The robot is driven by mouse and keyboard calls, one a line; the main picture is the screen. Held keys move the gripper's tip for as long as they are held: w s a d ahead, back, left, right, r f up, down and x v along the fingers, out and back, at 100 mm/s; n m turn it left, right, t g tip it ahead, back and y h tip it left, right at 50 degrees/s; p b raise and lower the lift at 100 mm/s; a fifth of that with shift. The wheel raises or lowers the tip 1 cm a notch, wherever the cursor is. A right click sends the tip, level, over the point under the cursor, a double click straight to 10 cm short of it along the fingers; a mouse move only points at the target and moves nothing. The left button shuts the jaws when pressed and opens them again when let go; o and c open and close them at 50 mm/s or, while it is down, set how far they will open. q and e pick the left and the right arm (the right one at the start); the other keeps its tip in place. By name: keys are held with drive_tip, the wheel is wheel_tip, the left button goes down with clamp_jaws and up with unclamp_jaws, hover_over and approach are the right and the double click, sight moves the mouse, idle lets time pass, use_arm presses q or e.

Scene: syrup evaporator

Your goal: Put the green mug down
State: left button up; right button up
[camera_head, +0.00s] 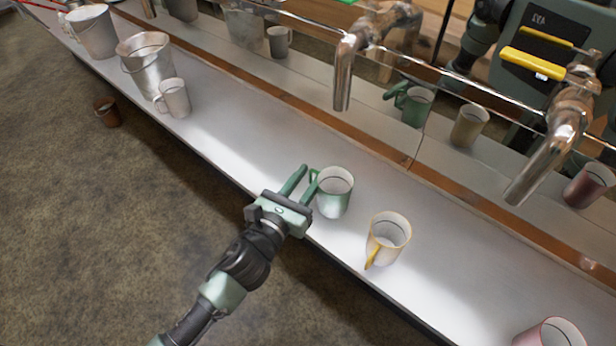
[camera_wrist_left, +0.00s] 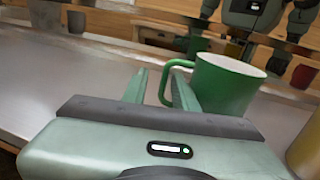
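The green mug (camera_head: 334,196) is upright at the front of the long pale counter (camera_head: 262,128) and seems to stand on it; the gripper hides its base in the left wrist view. My left gripper (camera_head: 303,180) is at the mug's handle side. Its fingers are apart. In the left wrist view the mug (camera_wrist_left: 226,86) is right of centre. The outer bar of its handle lies between the fingertips (camera_wrist_left: 160,85), and the right finger appears to pass inside the handle loop. A gap shows between the left finger and the handle. My right gripper is not in view.
A cream mug with yellow handle (camera_head: 388,240) stands close on the right. A white mug (camera_head: 174,98), metal bucket (camera_head: 147,62) and pink-rimmed mug (camera_head: 550,334) are farther off. Taps (camera_head: 345,75) overhang a reflective back panel. A brown mug (camera_head: 107,112) is on the floor.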

use_arm(q)
drive_tip(key=shift+r, duration=0.2)
drive_tip(key=b+v, duration=0.1)
drive_tip(key=v, duration=1.1)
